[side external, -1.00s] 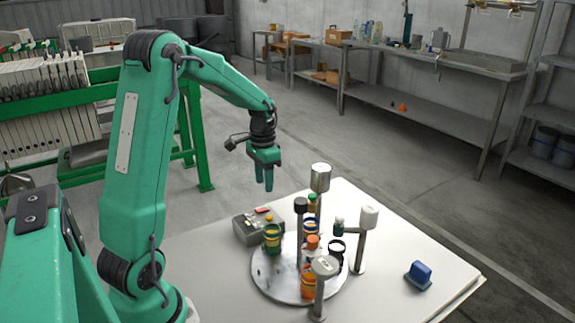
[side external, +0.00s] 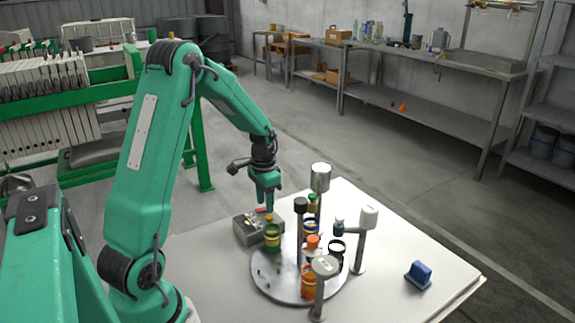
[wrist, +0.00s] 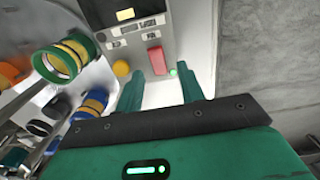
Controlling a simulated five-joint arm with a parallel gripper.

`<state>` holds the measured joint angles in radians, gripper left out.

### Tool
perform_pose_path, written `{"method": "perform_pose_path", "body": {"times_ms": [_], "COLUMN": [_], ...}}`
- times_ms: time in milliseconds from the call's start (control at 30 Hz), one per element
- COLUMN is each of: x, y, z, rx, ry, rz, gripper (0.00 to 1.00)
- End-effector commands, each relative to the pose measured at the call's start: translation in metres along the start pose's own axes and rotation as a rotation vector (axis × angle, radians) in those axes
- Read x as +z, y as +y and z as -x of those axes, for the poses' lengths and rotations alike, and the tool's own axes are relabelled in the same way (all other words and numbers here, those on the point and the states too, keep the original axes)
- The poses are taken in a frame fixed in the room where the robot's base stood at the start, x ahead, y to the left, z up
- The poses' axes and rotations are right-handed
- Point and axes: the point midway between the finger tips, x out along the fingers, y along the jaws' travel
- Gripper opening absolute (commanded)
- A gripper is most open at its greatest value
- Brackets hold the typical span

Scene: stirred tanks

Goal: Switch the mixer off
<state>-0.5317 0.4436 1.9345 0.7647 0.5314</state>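A grey control box (side external: 246,229) stands on the white table beside the round metal plate (side external: 270,283). In the wrist view the box (wrist: 141,42) shows a red switch (wrist: 155,61), a yellow knob (wrist: 121,68), a small yellow display (wrist: 125,14) and a lit green lamp (wrist: 173,72). My gripper (side external: 268,207) hangs low over the box. In the wrist view its fingers (wrist: 160,72) are apart with nothing between them, their tips close to the red switch. I cannot tell whether they touch the box.
The plate holds several coloured vessels, including a green-rimmed one (wrist: 56,64) close beside the box. Several metal posts (side external: 320,178) stand around them. A blue block (side external: 419,273) lies at the right, with free table around it.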

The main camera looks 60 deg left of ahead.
Motion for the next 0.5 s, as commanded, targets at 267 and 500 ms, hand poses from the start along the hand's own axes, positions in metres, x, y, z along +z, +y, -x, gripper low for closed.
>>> {"method": "perform_pose_path", "body": {"times_ms": [267, 500], "x": [-0.0001, -0.0001], "y": [-0.0001, 0.0000], "z": [-0.0076, -0.0074], "rx": [-0.001, -0.001], "ry": [0.001, 0.001], "rz": [0.000, 0.000], "gripper": [0.38, 0.20]}}
